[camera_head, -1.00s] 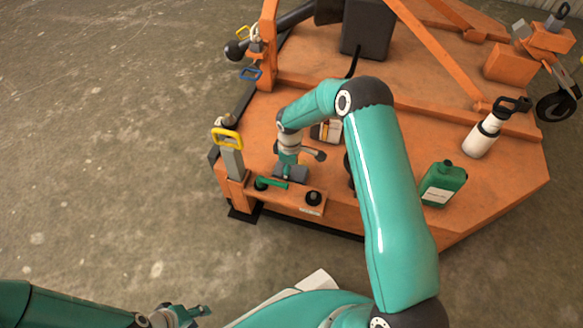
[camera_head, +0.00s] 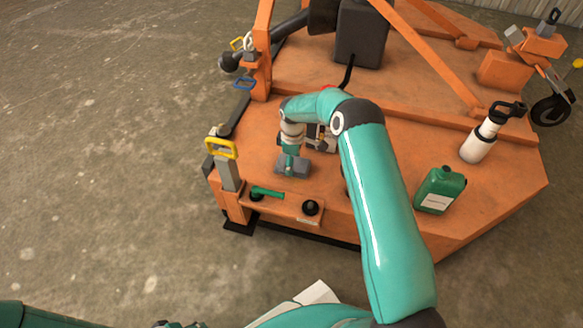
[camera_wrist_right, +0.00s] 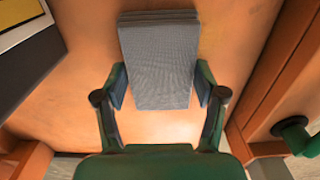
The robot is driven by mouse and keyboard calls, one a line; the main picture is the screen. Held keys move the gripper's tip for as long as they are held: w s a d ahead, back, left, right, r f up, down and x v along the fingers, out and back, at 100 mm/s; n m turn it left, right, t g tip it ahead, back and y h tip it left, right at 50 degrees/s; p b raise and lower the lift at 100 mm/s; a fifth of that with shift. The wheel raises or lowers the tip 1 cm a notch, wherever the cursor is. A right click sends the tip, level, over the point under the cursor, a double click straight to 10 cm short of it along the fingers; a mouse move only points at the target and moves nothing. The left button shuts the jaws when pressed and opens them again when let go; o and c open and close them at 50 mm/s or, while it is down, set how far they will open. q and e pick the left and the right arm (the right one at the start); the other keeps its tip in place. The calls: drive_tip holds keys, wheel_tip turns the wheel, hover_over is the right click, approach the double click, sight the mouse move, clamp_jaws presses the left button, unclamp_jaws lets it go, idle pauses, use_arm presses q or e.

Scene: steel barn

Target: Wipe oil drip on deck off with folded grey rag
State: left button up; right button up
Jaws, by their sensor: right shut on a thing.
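The folded grey rag (camera_head: 301,169) is on or just over the front part of the orange deck (camera_head: 390,150); any small gap below it cannot be told. My right gripper (camera_head: 290,168) points down and is shut on the rag. In the right wrist view the layered rag (camera_wrist_right: 160,65) sits between the two fingers of the right gripper (camera_wrist_right: 160,88). No oil drip shows; the rag or my right arm may hide part of the deck. Only the top of my left gripper (camera_head: 180,325) shows at the bottom edge, its fingers unclear.
A yellow-handled post (camera_head: 228,170) stands left of the rag. A front ledge holds a green-handled item (camera_head: 267,193) and a black knob (camera_head: 311,208). A green jug (camera_head: 440,190) and a white cylinder (camera_head: 480,142) stand right.

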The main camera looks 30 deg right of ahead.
drive_tip(key=shift+d, duration=0.2)
drive_tip(key=shift+s+d, duration=0.5)
drive_tip(key=shift+s, duration=0.2)
drive_tip(key=shift+s+a+p, duration=0.55)
drive_tip(key=shift+a, duration=0.15)
drive_tip(key=shift+s+a+f, duration=0.1)
drive_tip(key=shift+s+a, duration=0.6)
drive_tip(key=shift+a, duration=0.1)
drive_tip(key=shift+s+a+p, duration=0.3)
drive_tip(key=shift+s+a, duration=0.95)
drive_tip(key=shift+a, duration=0.25)
